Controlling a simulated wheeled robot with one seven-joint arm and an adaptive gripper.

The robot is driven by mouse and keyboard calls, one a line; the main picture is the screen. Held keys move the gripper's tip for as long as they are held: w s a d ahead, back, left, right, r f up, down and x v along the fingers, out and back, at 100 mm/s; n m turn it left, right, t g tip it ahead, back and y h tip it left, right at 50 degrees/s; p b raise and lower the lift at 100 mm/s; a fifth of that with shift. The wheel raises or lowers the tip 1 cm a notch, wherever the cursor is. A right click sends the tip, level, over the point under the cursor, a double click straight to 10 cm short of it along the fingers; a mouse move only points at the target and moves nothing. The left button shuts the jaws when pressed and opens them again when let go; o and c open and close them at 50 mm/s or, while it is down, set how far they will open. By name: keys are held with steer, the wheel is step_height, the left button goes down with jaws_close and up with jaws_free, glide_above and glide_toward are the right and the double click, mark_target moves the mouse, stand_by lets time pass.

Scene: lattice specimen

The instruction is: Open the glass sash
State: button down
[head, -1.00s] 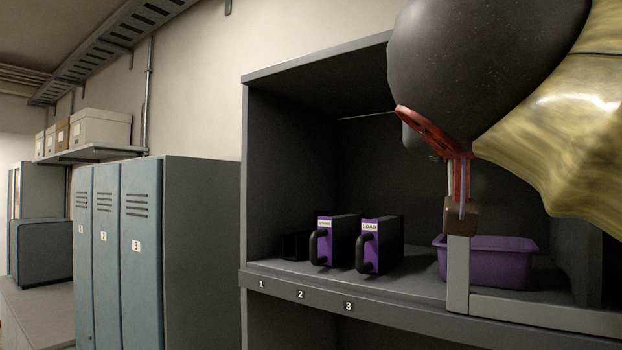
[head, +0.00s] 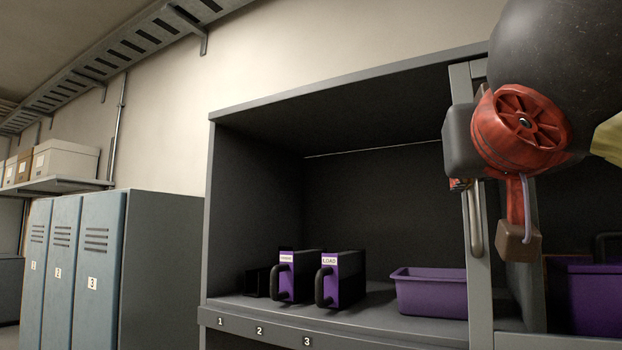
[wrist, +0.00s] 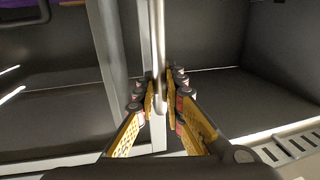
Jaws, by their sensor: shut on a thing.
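The glass sash has a grey frame (head: 480,285) and stands at the right part of the cabinet front. Its left upright is beside the right end of a purple tray, and the cabinet left of it is open. A vertical bar handle (head: 475,232) is on this upright; it also shows in the wrist view (wrist: 158,35). My gripper (wrist: 161,88) is shut on the handle, with one yellow-backed finger on each side. In the head view my gripper (head: 461,184) is mostly hidden by my own arm, which also covers the sash's upper part.
The cabinet shelf holds two purple-fronted units with black handles (head: 292,277) (head: 341,280) and the purple tray (head: 430,292). Another purple box (head: 595,300) shows behind the sash. Number labels line the shelf's front edge (head: 260,331). Blue lockers (head: 92,270) stand to the left.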

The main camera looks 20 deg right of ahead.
steer(key=c, duration=2)
jaws_free()
steer(key=shift+s+r, duration=0.15)
steer(key=shift+c, duration=0.2)
steer(key=shift+o, duration=0.7)
steer(key=shift+a, duration=0.1)
steer(key=v, duration=0.7)
steer(key=shift+s, duration=0.15)
